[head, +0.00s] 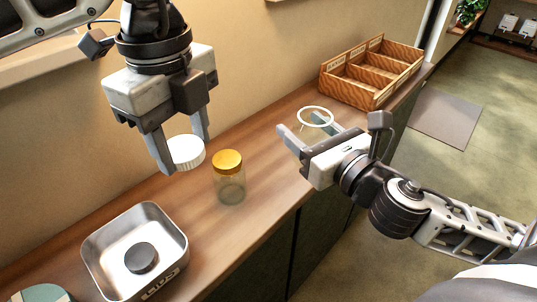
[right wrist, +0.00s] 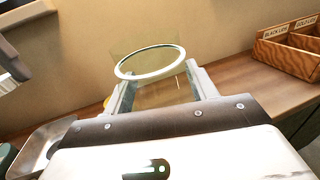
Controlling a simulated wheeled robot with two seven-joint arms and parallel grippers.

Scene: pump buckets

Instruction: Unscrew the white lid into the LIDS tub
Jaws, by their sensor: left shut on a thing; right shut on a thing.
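My left gripper (head: 184,150) is shut on the white lid (head: 188,153), holding it in the air left of the gold-lidded jar. My right gripper (head: 300,126) is shut on a clear glass jar with an open white rim (head: 315,108). That jar stands between its fingers in the right wrist view, with no lid on its rim (right wrist: 150,76). The metal LIDS tub (head: 181,233) sits on the counter at lower left, below the left gripper. A black lid (head: 141,257) lies in it. The white lid and the jar are well apart.
A glass jar with a gold lid (head: 228,162) stands on the wooden counter between the grippers. A wooden crate with labelled compartments (head: 374,100) is at the counter's far end; it also shows in the right wrist view (right wrist: 285,55). A teal-and-white round thing (head: 45,293) is at lower left.

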